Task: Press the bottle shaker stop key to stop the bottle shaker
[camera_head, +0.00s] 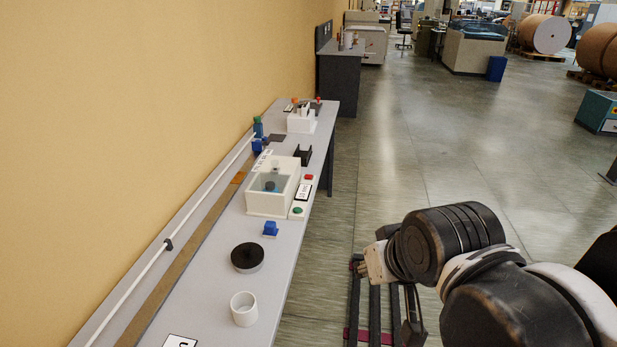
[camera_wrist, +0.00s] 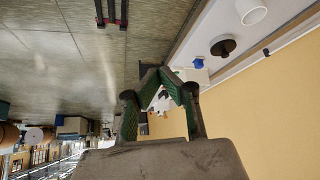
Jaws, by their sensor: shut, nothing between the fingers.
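A white box with a clear top (camera_head: 272,187), likely the bottle shaker, stands on the long grey bench; a dark blue round thing shows inside it. A narrow panel on its right side carries a red key (camera_head: 309,177), a small white label (camera_head: 304,191) and a green key (camera_head: 297,211). Which key is the stop key cannot be read. My gripper (camera_wrist: 160,74) shows in the wrist view with its green-padded fingers meeting at the tips, shut and empty. It hides part of the bench there. In the head view my arm is right of the bench, over the floor, apart from the keys.
The bench (camera_head: 205,290) also holds a blue piece (camera_head: 270,229), a black disc (camera_head: 247,257), a white cup (camera_head: 244,309), a black holder (camera_head: 303,155) and another white device (camera_head: 301,122). A wall runs along its left. Open floor (camera_head: 430,150) lies right.

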